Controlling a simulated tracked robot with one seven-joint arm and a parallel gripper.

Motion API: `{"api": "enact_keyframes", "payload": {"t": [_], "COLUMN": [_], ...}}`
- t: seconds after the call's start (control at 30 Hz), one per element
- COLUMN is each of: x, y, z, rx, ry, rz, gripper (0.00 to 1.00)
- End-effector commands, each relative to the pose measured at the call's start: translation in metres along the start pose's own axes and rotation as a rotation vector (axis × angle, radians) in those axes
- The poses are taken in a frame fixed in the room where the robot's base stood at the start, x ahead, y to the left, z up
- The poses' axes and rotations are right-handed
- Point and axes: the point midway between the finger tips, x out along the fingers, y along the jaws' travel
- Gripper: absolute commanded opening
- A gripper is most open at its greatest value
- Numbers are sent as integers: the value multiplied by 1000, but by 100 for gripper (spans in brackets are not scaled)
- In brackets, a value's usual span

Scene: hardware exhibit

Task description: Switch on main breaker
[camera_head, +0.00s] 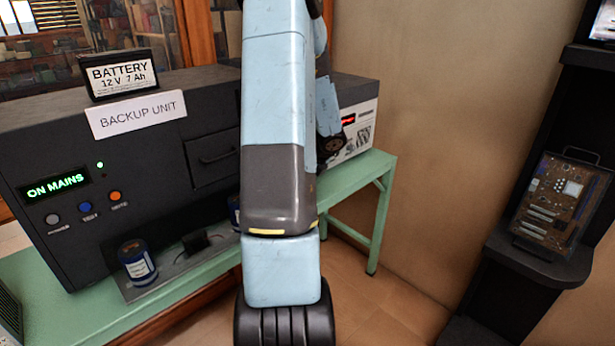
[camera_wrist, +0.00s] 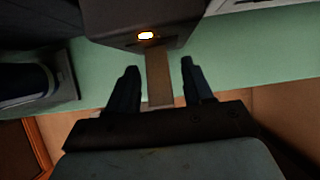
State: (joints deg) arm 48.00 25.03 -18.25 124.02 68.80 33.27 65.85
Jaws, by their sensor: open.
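In the wrist view, my gripper (camera_wrist: 158,66) is open, with one dark finger on each side of a flat brownish bar (camera_wrist: 158,82). The bar extends from a dark box (camera_wrist: 140,22) with a lit orange-yellow lamp and crosses the green table edge. I see gaps between the bar and both fingers. The box and bar look like the main breaker and its lever, but no label shows. I cannot tell the lever's switch position. In the head view my arm hides this breaker, and my fingers are not clearly visible.
A large dark backup unit (camera_head: 130,145) reading "ON MAINS" stands on the green table (camera_head: 370,170), with a battery (camera_head: 121,74) on top. A blue-and-white can (camera_head: 138,262) stands in front. A pale box (camera_head: 358,130) with a red display is behind my arm. A black shelf (camera_head: 530,255) stands right.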

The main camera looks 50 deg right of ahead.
Motion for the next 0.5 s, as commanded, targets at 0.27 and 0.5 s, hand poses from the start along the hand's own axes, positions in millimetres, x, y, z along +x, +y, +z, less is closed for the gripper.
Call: {"api": "enact_keyframes", "payload": {"t": [0.27, 0.5], "x": [-28, -72], "y": [0, 0], "z": [1, 1], "rx": [-1, -3], "ry": [-3, -3], "rz": [-2, -2], "gripper": [51, 51]}}
